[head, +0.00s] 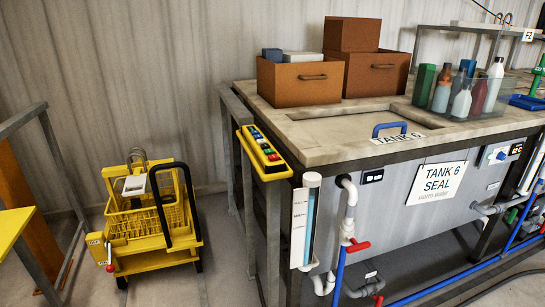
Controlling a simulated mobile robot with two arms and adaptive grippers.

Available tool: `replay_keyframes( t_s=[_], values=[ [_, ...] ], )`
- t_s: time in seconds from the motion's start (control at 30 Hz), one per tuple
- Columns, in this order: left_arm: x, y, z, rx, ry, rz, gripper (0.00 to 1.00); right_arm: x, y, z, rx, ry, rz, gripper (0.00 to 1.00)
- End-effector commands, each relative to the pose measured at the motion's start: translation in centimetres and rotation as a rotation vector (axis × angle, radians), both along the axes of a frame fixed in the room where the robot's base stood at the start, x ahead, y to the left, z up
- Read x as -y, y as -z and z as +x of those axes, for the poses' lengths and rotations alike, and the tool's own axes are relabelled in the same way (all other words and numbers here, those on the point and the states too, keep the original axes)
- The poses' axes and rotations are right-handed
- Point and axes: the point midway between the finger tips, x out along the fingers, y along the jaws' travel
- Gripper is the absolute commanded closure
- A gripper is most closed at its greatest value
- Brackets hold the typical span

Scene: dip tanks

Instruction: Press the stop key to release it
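A yellow control box (262,153) with a row of small coloured keys is fixed at the left front corner of the tank bench. A red key (273,157) sits near its front end, with green, blue and white keys behind it. The lettering is too small to read, so I cannot tell for sure which is the stop key or whether it is pressed in. Neither of my grippers shows in the head view.
A yellow cart (150,225) with a basket and a black handle stands on the floor at left. The tank bench (330,140) carries brown boxes (300,80) and a clear tray of bottles (455,110). Open floor lies between cart and bench.

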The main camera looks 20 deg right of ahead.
Motion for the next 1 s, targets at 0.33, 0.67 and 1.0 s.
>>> replay_keyframes(
  t_s=[0.33,0.67,1.0],
  values=[
    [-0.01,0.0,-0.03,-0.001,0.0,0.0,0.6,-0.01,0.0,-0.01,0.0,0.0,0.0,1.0],
    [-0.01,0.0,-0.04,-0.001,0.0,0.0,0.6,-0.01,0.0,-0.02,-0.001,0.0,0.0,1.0],
    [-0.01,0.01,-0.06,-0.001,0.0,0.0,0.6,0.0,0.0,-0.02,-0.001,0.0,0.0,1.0]
  ],
)
